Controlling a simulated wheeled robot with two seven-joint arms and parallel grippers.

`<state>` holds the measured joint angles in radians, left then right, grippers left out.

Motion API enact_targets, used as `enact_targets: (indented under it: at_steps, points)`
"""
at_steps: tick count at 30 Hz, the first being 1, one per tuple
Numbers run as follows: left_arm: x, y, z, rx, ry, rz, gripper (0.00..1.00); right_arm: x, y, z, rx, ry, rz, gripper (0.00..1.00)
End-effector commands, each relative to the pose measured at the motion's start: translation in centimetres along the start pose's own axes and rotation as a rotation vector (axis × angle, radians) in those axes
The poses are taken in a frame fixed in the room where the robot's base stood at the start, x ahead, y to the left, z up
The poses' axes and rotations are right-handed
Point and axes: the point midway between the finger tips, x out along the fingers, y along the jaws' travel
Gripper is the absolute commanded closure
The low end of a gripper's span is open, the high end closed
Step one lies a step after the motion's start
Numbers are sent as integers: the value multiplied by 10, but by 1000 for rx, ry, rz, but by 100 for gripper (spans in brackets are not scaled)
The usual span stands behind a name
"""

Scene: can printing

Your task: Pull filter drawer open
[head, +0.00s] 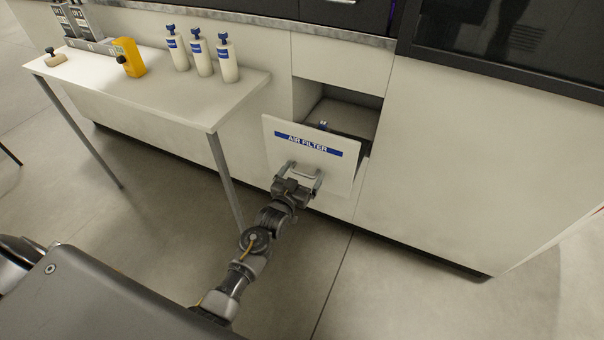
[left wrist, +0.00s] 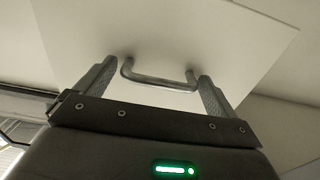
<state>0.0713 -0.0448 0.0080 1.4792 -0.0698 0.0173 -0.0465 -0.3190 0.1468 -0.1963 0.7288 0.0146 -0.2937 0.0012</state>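The filter drawer (head: 335,164) has a white front labelled "AIR FILTER" and stands pulled out from the cabinet, with its open top and the dark recess (head: 347,109) showing behind. A small dark item with blue shows just behind the front; most of the inside is hidden. My left gripper (head: 304,174) is at the drawer's metal handle. In the left wrist view, the handle (left wrist: 158,82) lies between the two widely spread fingers (left wrist: 155,88), with small gaps at its ends; it is not clearly clamped. My right gripper is in neither view.
A white table (head: 150,90) stands left of the drawer, its near leg (head: 226,175) close to my left arm. It holds several white bottles (head: 202,57) and a yellow container (head: 128,58). The floor right of my arm is clear.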

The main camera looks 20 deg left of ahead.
Motion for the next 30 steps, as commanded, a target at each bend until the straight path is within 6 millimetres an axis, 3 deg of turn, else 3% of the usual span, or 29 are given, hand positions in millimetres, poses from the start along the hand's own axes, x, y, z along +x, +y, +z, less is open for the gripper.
enact_targets:
  at_steps: [11,24,30]
  points:
    - [-5,-1,0,0,-1,-1,1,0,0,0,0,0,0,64]
    - [-83,0,1,1,-2,0,1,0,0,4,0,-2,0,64]
    - [-104,0,0,0,0,0,1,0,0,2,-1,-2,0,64]
